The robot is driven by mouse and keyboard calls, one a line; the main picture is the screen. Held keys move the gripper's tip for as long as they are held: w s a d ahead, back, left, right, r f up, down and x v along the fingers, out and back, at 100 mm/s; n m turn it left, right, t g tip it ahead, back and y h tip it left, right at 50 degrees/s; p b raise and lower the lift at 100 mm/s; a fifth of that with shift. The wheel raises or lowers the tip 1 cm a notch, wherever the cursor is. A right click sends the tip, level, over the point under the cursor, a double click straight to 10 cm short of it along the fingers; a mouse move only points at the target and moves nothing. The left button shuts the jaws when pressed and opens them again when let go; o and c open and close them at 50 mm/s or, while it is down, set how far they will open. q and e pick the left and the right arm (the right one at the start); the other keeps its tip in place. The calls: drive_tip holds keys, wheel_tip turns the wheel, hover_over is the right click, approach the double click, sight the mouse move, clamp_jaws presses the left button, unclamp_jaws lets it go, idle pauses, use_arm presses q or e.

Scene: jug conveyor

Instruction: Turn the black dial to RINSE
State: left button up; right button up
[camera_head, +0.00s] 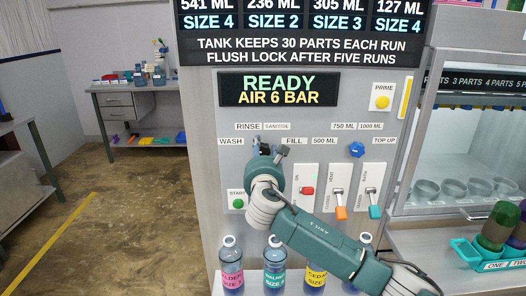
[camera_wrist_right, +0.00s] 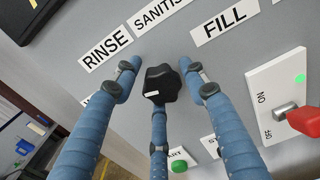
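The black dial (camera_wrist_right: 161,84) is on the grey panel, in the middle of the right wrist view. Its labels WASH (camera_head: 231,142), RINSE (camera_wrist_right: 105,47), SANITISE (camera_wrist_right: 160,14) and FILL (camera_wrist_right: 225,23) stand around it. A small pale mark shows on the dial's lower left; I cannot tell which label it points to. My right gripper (camera_head: 266,151) is at the dial, with its three blue fingers (camera_wrist_right: 160,82) spread around it. Gaps show between the side fingertips and the dial; the lower fingertip is close below it. In the head view the gripper mostly hides the dial. My left gripper is not in view.
A green START button (camera_head: 238,204), a red switch (camera_head: 307,190), an orange-tipped lever (camera_head: 340,212) and a teal-tipped lever (camera_head: 375,211) sit near my right arm. A blue dial (camera_head: 357,150) is to the right. Labelled jugs (camera_head: 231,276) stand below.

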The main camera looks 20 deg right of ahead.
drive_tip(key=c, duration=0.6)
drive_tip(key=shift+r, duration=0.1)
